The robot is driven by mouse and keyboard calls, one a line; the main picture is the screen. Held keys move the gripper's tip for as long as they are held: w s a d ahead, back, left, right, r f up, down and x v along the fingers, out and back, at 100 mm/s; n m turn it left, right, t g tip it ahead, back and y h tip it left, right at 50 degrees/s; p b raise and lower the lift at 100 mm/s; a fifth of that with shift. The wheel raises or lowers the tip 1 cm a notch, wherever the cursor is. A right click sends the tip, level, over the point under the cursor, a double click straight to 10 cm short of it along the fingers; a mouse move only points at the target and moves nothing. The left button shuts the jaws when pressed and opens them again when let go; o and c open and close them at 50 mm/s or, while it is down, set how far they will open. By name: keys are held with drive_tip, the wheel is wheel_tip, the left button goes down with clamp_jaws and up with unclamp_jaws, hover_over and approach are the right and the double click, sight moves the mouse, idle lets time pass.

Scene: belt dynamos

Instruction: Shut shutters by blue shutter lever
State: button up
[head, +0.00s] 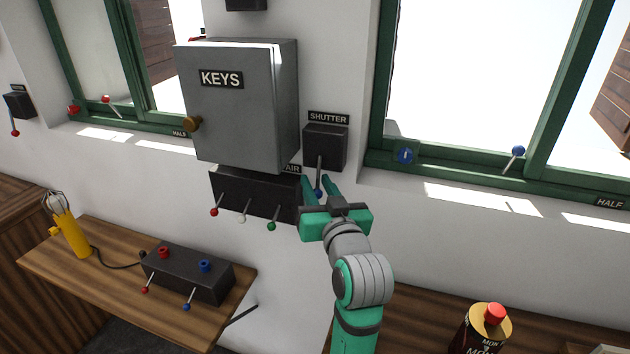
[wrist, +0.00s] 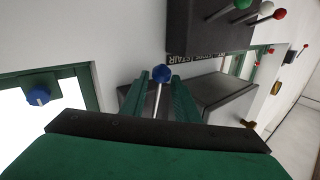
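The shutter box (head: 325,148), a dark box labelled SHUTTER, is on the wall between the keys cabinet and the right window. Its lever (head: 319,168) hangs down and ends in a blue knob (head: 318,193). My gripper (head: 316,181) is open at this lever, with one finger on each side of it. In the wrist view the blue knob (wrist: 161,73) shows between the green fingers of my gripper (wrist: 160,80), with its thin rod below it. Narrow gaps seem to show beside the knob; contact is hard to tell.
The grey keys cabinet (head: 240,105) juts out left of the lever. Below it is a dark box (head: 250,198) with red, white and green levers. A blue-knobbed handle (head: 518,151) is on the right window. A bottle (head: 482,330) stands on the lower right table.

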drive_tip(key=shift+c, duration=0.7)
drive_tip(key=shift+w, duration=0.1)
clamp_jaws()
